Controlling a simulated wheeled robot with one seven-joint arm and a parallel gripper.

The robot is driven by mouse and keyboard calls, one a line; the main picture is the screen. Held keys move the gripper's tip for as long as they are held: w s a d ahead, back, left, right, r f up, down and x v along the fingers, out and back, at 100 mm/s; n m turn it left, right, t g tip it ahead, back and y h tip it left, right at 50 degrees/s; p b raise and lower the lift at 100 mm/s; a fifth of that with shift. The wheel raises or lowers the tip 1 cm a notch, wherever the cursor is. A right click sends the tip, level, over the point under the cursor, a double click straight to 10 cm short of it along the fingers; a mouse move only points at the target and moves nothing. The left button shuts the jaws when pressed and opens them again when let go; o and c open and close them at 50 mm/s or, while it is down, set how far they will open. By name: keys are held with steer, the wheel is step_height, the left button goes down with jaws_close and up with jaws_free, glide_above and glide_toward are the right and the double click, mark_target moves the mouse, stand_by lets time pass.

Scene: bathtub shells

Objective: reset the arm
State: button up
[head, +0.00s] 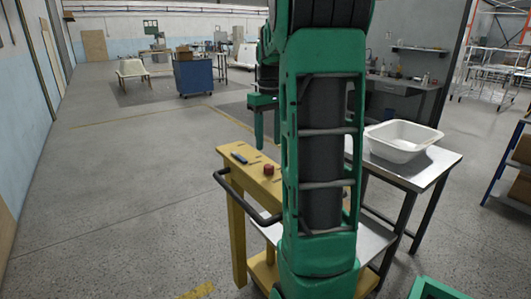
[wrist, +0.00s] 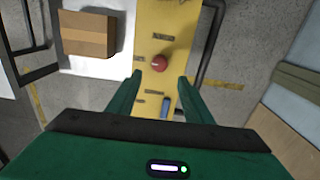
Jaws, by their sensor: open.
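My arm (head: 322,150) stands tall in the middle of the head view and hides part of the yellow workbench behind it. My gripper (wrist: 160,80) shows in the wrist view with its two green fingers spread apart and nothing between them. It hangs above the yellow bench (wrist: 180,20). A red round object (wrist: 159,63) lies on the bench just ahead of the fingertips. A small blue item (wrist: 166,107) lies on the bench between the fingers as seen from above. My gripper is not clearly visible in the head view.
A white tub (head: 401,140) sits on a metal table (head: 440,165) at right. The yellow bench (head: 236,205) has a black handle bar (head: 240,200). A cardboard box (wrist: 88,34) lies left of the bench in the wrist view. A blue cabinet (head: 194,76) stands far back. Floor at left is clear.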

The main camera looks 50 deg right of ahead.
steer(key=shift+r, duration=0.9)
